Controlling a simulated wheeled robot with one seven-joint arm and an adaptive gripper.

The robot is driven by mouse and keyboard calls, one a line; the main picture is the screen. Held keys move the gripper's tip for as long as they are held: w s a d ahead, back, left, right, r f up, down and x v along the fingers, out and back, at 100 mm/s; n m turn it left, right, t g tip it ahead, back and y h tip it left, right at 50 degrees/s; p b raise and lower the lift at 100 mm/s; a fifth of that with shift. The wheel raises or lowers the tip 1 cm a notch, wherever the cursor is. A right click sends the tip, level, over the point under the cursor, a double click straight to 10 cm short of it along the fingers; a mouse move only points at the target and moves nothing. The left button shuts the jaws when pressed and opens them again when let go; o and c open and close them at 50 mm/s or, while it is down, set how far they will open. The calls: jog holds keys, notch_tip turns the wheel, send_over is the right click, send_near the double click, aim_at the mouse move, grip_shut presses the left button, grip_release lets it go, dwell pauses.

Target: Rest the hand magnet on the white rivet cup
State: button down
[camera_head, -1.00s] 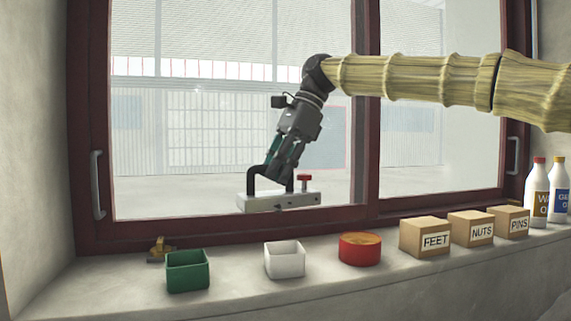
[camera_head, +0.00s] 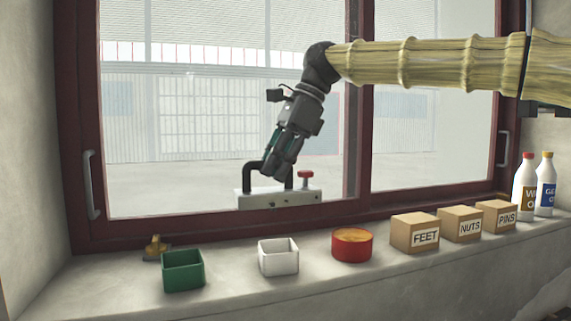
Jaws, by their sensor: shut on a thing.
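The hand magnet (camera_head: 278,199) is a pale grey block with a black handle and a red knob on top at its right end. My gripper (camera_head: 270,172) is shut on the black handle and holds the magnet in the air, roughly level, before the window. The white rivet cup (camera_head: 278,263) is a square open box on the sill, below the magnet in the picture, with a clear gap between them. The cup looks empty, though its floor is only partly visible.
On the sill stand a green cup (camera_head: 183,271) at left, a brass piece (camera_head: 155,248) behind it, a red round tin (camera_head: 352,247), and boxes marked FEET (camera_head: 414,234), NUTS (camera_head: 460,225) and PINS (camera_head: 496,216). Two bottles (camera_head: 534,186) stand far right. The window frame (camera_head: 210,230) runs behind.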

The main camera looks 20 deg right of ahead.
aim_at(286, 186)
jog(key=shift+f+b, duration=1.65)
jog(key=shift+f, duration=2.6)
grip_release()
jog(key=shift+p+v, duration=1.7)
jog(key=shift+v, duration=2.7)
